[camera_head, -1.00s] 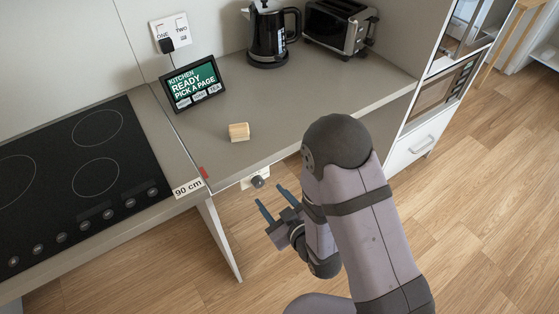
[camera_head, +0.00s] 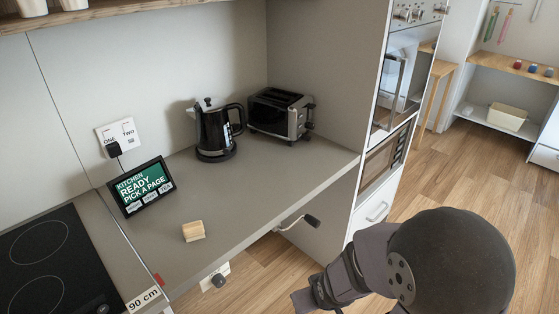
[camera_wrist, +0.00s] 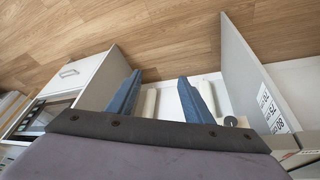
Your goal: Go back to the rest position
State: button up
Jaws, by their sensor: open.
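My gripper (camera_wrist: 160,78) is open and empty in the wrist view, its two blue fingers apart in front of the space under the counter. In the head view my arm comes in at the lower right, and its wrist end (camera_head: 308,298) is cut by the bottom edge, so the fingers do not show. A crank with a dark grip (camera_head: 312,220) sticks out below the counter's front edge. A dark knob on a white plate (camera_head: 218,280) sits under the front edge, apart from my arm.
The grey counter (camera_head: 240,215) holds a wooden block (camera_head: 193,231), a tablet (camera_head: 146,187), a black kettle (camera_head: 214,130) and a toaster (camera_head: 280,114). A cooktop (camera_head: 45,262) is at left. A tall oven cabinet (camera_head: 375,190) stands behind my arm. Wooden floor (camera_head: 450,165) lies open at right.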

jog(key=s+d+r+m+g, duration=0.1)
jog(key=s+d+r+g, duration=0.1)
jog(key=s, duration=0.3)
jog(key=s+d+r+m+g, duration=0.2)
jog(key=s+d+r, duration=0.1)
jog(key=s, duration=0.3)
jog(key=shift+d+r+m+g+h, duration=0.3)
jog(key=shift+d+r+h, duration=0.1)
jog(key=shift+d, duration=0.45)
